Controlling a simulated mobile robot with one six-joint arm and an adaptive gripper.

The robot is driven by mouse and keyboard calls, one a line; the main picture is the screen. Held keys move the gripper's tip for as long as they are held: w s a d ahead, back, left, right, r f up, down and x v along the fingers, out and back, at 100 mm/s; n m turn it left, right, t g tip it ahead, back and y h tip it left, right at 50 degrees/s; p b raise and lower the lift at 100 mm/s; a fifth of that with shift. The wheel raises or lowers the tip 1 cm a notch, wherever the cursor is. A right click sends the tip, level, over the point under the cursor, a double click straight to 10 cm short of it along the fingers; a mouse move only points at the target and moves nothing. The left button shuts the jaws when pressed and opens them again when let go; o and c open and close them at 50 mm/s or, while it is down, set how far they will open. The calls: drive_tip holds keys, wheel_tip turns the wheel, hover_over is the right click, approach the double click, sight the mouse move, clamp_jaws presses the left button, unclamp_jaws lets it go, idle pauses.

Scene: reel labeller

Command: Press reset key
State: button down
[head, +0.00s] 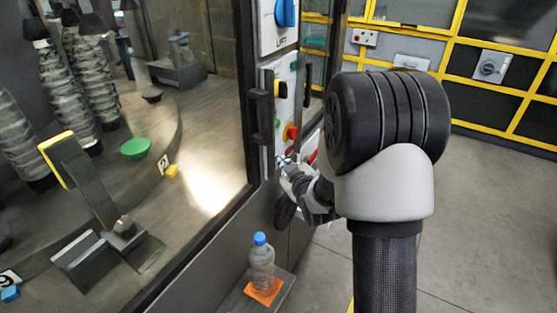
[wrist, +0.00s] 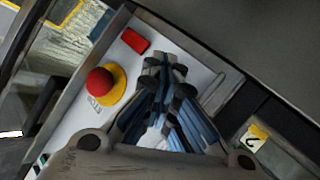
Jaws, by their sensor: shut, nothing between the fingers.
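The white control panel (head: 284,103) is upright beside the machine's window frame. It carries a red mushroom button (head: 291,132) on a yellow collar, which is also clear in the wrist view (wrist: 100,82). A red rectangular key (wrist: 135,40) is near the panel's edge in the wrist view. I cannot read which key is the reset key. My gripper (wrist: 165,68) is shut and empty. Its fingertips are in front of the panel, right of the mushroom button and a little below right of the red key. The fingers hide part of the panel; contact cannot be told.
A black door handle (head: 260,112) stands out left of the panel. A blue rotary knob (head: 285,12) is above it. A bottle (head: 261,263) with a blue cap stands on a low ledge below. Yellow-framed cabinets (head: 470,70) are behind, with open floor at right.

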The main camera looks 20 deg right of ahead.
drive_tip(key=shift+d, duration=0.1)
drive_tip(key=shift+s+d+b, duration=0.3)
drive_tip(key=shift+s+d, duration=0.1)
drive_tip(key=shift+s, duration=0.25)
drive_tip(key=s+d, duration=0.1)
drive_tip(key=s, duration=0.1)
drive_tip(key=s+d+b, duration=0.1)
drive_tip(key=s+d, duration=0.1)
idle(0.5)
drive_tip(key=shift+r, duration=0.1)
idle(0.5)
